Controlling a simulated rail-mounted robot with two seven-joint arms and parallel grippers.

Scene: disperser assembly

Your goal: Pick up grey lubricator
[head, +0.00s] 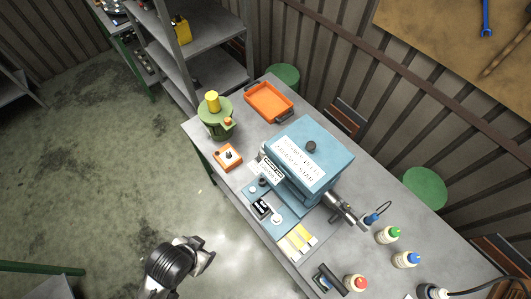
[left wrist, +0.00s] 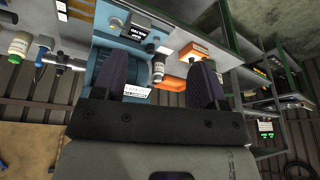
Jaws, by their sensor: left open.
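Bottles with a green cap (head: 388,235), a blue cap (head: 406,260) and a red cap (head: 355,283) stand at the right part of the table. My left gripper (head: 204,256) is off the table's near side, over the floor. In the left wrist view its two fingers (left wrist: 203,88) are apart with nothing between them. My right gripper is out of view.
A blue machine (head: 308,155) with a label stands mid-table. A green device with a yellow top (head: 216,118), an orange tray (head: 268,102) and an orange box (head: 228,158) sit at the far end. Grey shelves (head: 205,65) stand behind. The floor beside the table is clear.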

